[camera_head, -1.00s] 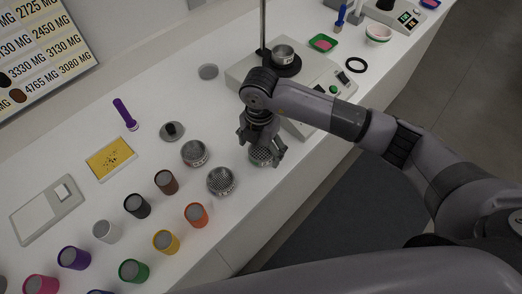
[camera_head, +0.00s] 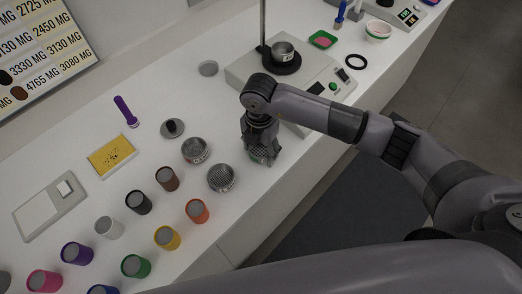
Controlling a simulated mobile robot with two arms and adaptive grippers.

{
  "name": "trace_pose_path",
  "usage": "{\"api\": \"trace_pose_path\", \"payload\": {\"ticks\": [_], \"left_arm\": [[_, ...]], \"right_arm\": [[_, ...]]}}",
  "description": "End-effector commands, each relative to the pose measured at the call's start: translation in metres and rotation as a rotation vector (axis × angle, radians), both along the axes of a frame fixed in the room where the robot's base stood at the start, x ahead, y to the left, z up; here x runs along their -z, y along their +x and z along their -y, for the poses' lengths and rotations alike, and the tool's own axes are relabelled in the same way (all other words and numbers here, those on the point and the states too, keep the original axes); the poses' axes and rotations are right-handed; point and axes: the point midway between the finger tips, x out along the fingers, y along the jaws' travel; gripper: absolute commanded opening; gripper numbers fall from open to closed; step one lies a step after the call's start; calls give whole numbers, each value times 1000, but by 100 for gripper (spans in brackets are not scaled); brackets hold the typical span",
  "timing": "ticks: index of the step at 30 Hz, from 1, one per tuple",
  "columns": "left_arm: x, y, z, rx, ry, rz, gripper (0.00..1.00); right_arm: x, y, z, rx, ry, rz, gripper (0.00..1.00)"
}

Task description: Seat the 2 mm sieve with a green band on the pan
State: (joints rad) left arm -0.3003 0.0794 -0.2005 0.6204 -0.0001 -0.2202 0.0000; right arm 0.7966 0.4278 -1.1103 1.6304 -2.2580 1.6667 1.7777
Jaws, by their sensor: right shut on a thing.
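The sieve with a green band (camera_head: 262,156) stands on the white counter near its front edge. My right gripper (camera_head: 260,151) comes down over it from above and is shut on it, hiding much of its mesh and rim. A metal pan (camera_head: 283,50) sits on the black round plate of the shaker, behind and to the right of my right gripper. My left gripper is not in view.
Two other sieves, one with a red band (camera_head: 195,150) and one plain-looking (camera_head: 221,178), stand close left of my gripper. The shaker (camera_head: 243,72) with its upright pole is behind. Several coloured jars fill the front left. A knobbed lid (camera_head: 172,128) lies further left.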

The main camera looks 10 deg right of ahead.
Motion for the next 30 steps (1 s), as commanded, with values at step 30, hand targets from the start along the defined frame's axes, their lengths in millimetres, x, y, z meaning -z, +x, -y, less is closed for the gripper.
{"api": "trace_pose_path", "payload": {"ticks": [30], "left_arm": [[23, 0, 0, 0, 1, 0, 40]], "right_arm": [[-78, 2, -1, -1, 3, 8, 29]]}}
